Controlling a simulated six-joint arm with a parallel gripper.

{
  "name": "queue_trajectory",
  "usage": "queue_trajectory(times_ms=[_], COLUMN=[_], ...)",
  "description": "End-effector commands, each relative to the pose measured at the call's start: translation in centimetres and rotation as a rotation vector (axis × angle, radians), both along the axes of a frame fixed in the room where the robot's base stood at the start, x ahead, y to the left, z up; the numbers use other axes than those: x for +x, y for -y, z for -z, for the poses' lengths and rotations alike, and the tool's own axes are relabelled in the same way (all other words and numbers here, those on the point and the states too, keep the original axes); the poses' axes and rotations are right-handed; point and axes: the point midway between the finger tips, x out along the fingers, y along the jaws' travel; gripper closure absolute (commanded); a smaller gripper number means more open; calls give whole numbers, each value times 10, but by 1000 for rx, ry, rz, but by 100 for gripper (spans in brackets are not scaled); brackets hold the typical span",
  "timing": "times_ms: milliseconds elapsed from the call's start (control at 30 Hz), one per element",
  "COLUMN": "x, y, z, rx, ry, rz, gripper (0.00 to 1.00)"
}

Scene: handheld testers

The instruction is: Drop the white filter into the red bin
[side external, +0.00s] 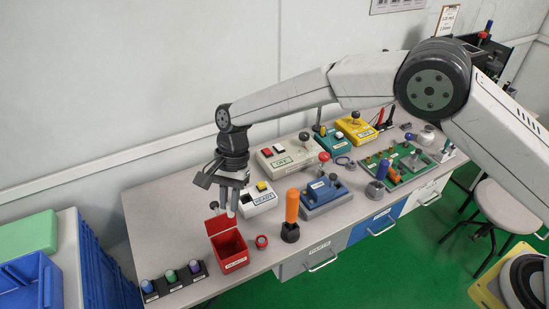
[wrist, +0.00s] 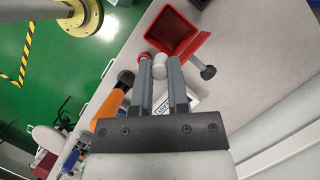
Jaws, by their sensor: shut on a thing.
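My gripper (side external: 230,208) hangs fingers-down above the back of the open red bin (side external: 235,263). In the wrist view my gripper (wrist: 160,66) is shut on the white filter (wrist: 160,68), a small pale rounded piece held between the fingertips. The red bin (wrist: 172,34) lies just past the fingertips there, and its inside looks empty in that view. The filter is hard to tell from the pale fingers in the side view.
A red ring (side external: 261,242) lies right of the bin. An orange handle (side external: 292,205) stands upright in a black base. A white READY box (side external: 258,200) and blue tester (side external: 325,194) are behind. A black rack (side external: 173,284) with coloured caps sits front left.

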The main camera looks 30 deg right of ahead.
Motion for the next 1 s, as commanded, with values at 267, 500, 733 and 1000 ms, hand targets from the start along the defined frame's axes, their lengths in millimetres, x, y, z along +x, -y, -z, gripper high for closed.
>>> queue_trajectory(times_ms=[267,500,733,1000], x=[0,0,0,0], y=[0,0,0,0], z=[5,14,33,55], rx=[0,0,-1,0], ry=[0,0,-1,0], rz=[-1,-1,-1,-1], gripper=[100,100,100,100])
